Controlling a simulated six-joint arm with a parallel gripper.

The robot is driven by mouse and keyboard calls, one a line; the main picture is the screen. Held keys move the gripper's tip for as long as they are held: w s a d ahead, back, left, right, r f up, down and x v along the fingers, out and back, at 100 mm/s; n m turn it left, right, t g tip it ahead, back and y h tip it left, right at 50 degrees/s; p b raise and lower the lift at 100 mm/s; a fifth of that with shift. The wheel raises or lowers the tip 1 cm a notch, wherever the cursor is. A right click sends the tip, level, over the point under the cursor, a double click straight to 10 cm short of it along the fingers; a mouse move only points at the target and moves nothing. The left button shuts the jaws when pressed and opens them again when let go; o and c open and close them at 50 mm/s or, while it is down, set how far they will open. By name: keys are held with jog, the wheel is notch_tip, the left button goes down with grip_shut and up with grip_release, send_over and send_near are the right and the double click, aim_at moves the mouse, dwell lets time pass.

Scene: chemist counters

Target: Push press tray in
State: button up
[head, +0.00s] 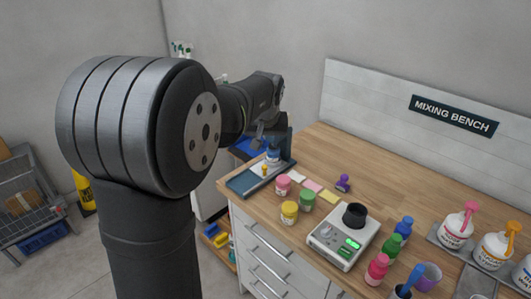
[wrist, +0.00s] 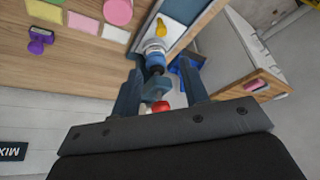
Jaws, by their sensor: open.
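The press (head: 274,152) stands at the near left end of the wooden bench, with a dark frame and a blue-and-grey head. Its low blue-grey tray (head: 243,184) sticks out at the front towards the bench's left corner. A pale plate with a small yellow piece lies on it, and this yellow piece (wrist: 160,26) also shows in the wrist view. My gripper (wrist: 158,80) is open, its two fingers apart above the press. The blue-and-grey press head (wrist: 153,54) and a red part (wrist: 161,106) show between and beyond the fingers. Contact cannot be told; my arm hides part of the press in the head view.
Pink (head: 283,185), green (head: 307,201) and yellow (head: 289,212) jars stand close to the tray's right. Coloured notes and a purple stamp (head: 343,183) lie behind them. A scale (head: 342,240) with a black cup stands farther right, with bottles and tubs beyond.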

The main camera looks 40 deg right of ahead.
aim_at(265, 166)
jog(key=shift+v, duration=2.1)
jog(key=x, duration=1.7)
jog(key=shift+w+f, duration=0.1)
jog(key=shift+f, duration=0.2)
jog(key=shift+a, duration=0.1)
jog(key=shift+r, duration=0.2)
